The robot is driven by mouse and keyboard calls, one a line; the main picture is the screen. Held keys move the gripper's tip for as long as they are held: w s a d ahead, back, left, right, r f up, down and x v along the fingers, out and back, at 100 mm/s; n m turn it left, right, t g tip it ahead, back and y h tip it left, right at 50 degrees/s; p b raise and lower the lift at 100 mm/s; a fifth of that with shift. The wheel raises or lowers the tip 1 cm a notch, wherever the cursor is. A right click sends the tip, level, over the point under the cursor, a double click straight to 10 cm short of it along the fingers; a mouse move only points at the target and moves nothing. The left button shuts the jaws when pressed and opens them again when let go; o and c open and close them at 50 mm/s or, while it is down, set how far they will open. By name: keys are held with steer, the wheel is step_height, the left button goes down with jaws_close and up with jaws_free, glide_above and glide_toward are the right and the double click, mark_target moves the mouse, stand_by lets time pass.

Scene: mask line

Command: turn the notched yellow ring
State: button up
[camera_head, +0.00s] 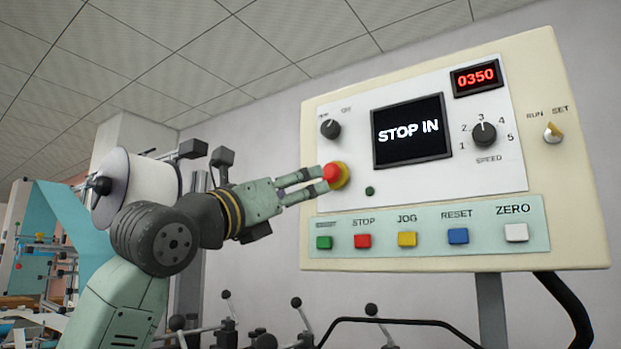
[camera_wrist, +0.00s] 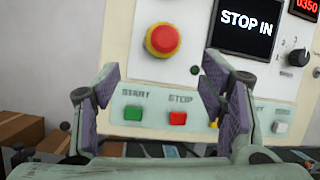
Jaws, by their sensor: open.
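A yellow ring (camera_head: 345,178) surrounds a domed red button (camera_head: 331,173) on the left part of a cream control panel (camera_head: 590,230). The ring also shows in the wrist view (camera_wrist: 149,46), above and between my fingers; I cannot make out its notches. My gripper (camera_head: 318,181) is open and empty. In the head view its fingertips overlap the button's left side; I cannot tell whether they touch it. In the wrist view, the fingers (camera_wrist: 161,78) stand apart, below the button. The display (camera_head: 411,130) reads STOP IN.
Below the ring is a row of push buttons, including green (camera_head: 324,242) and red (camera_head: 363,240). A small dark green knob or lamp (camera_head: 370,191) sits right of the ring. Black knobs (camera_head: 330,129) and a RUN/SET switch (camera_head: 553,132) stand out from the panel. Black-knobbed levers (camera_head: 371,310) are below.

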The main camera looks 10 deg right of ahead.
mark_target(327, 178)
steer(key=p+x, duration=0.4)
steer(key=x, duration=0.5)
steer(key=shift+s+r, duration=0.15)
steer(key=shift+s, duration=0.05)
steer(key=shift+w+d+r, duration=0.1)
steer(key=shift+w+d, duration=0.4)
steer(key=shift+d, duration=0.05)
steer(key=c, duration=1.1)
steer(key=shift+c, duration=0.2)
